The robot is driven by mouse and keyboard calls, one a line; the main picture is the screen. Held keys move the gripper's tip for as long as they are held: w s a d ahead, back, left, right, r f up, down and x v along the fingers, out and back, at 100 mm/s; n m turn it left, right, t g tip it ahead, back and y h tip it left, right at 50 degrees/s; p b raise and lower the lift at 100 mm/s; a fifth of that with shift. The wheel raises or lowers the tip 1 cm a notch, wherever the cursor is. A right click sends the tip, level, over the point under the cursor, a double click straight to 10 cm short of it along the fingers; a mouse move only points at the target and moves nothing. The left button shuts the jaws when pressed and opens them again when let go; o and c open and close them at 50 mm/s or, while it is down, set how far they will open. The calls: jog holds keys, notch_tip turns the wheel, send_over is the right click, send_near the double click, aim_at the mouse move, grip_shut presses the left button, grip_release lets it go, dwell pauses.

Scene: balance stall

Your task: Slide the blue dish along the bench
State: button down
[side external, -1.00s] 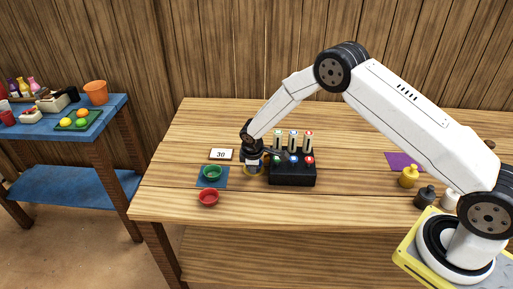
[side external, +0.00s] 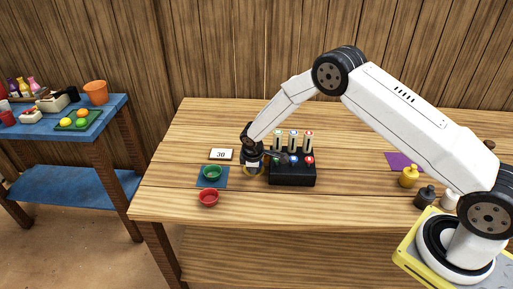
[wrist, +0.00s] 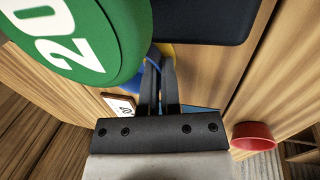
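My gripper (side external: 253,172) points down over the bench, just left of the black box, at a yellow ring (side external: 244,171). In the wrist view its two dark fingers (wrist: 160,72) are close together with a narrow gap. A thin curved blue edge (wrist: 151,66), which looks like part of the blue dish, shows at the fingertips with yellow behind it. Most of that dish is hidden by the fingers and a green disc. I cannot tell whether the fingers grip the edge.
The black box (side external: 292,176) with levers stands right of my gripper. A green disc marked 20 (wrist: 85,35) looms in the wrist view. The front bench is clear.

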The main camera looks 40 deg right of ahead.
aim_at(251, 200)
jog(key=shift+s+a, duration=0.1)
jog(key=shift+s+a, duration=4.1)
jog(key=c, duration=0.7)
grip_release()
jog(key=shift+c, duration=0.2)
jog(key=shift+r, duration=0.2)
jog(key=v, duration=0.7)
jog(key=shift+r, duration=0.2)
jog(key=shift+s, duration=0.1)
